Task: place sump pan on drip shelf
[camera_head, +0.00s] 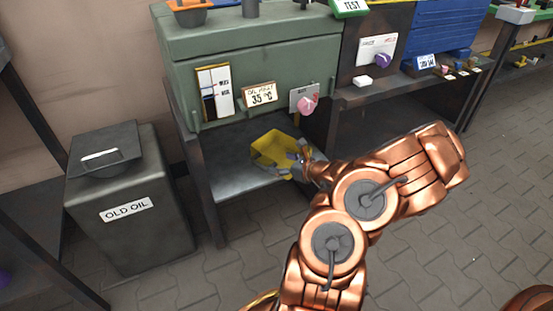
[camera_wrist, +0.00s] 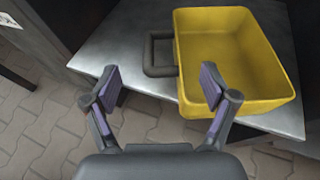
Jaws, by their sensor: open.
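The yellow sump pan (camera_head: 277,150) rests on the grey metal drip shelf (camera_head: 230,177) under the green cabinet. In the wrist view the pan (camera_wrist: 245,60) is an empty open tub, upright near the shelf's right part, with a dark square handle (camera_wrist: 158,55) on its left side. The bare shelf (camera_wrist: 110,50) shows to the left of it. My gripper (camera_wrist: 165,88) is open with nothing between its fingers. Its fingertips are in front of the handle and the pan's near left corner. In the head view my gripper (camera_head: 303,160) is at the pan's right side, partly hidden.
A grey "OLD OIL" bin (camera_head: 128,207) stands left of the shelf. Shelf legs and the cabinet's underside bound the space. Paved floor (camera_head: 440,230) is clear at right.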

